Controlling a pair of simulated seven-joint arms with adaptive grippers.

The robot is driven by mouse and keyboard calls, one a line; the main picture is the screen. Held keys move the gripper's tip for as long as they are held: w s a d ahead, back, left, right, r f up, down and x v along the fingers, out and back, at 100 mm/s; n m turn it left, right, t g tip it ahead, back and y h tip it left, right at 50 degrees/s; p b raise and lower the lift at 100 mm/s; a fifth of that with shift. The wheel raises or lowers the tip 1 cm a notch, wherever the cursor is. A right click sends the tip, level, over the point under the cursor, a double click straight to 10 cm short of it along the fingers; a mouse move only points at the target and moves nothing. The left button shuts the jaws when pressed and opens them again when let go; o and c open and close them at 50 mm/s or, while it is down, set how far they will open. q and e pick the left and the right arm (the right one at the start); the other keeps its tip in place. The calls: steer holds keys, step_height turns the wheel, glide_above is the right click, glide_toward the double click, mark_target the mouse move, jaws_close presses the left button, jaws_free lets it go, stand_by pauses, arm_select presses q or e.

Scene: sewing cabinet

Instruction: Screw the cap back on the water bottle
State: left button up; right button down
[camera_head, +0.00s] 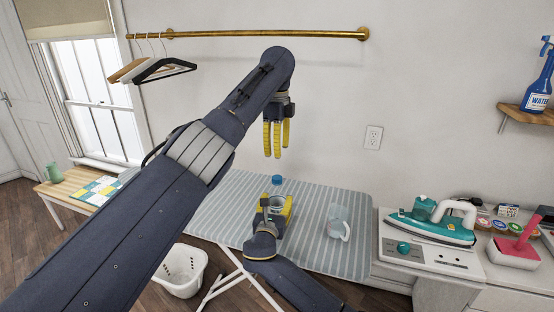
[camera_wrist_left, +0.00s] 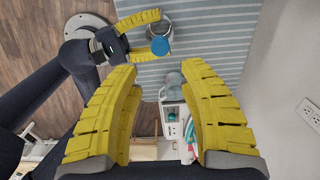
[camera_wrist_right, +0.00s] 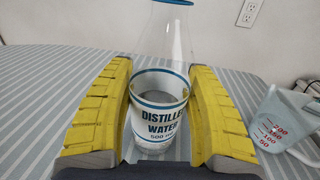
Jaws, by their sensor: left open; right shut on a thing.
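The clear water bottle (camera_wrist_right: 158,125) stands upright on the striped ironing board (camera_head: 330,260), and its white label shows in the right wrist view. My right gripper (camera_head: 277,208) is shut around its lower body, with a yellow finger on each side. The blue cap (camera_head: 277,180) sits at the bottle's top; it also shows in the left wrist view (camera_wrist_left: 159,46). I cannot tell how tightly it sits. My left gripper (camera_head: 275,152) is open and empty, pointing down above the cap, clearly apart from it.
A clear measuring jug (camera_head: 339,224) stands right of the bottle. A teal iron (camera_head: 432,228) rests on a machine at the right. A white basket (camera_head: 181,272) is on the floor. The wall is close behind the board.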

stand_by(0.3)
steer(key=shift+c, duration=2.1)
jaws_free()
steer(key=v, duration=1.2)
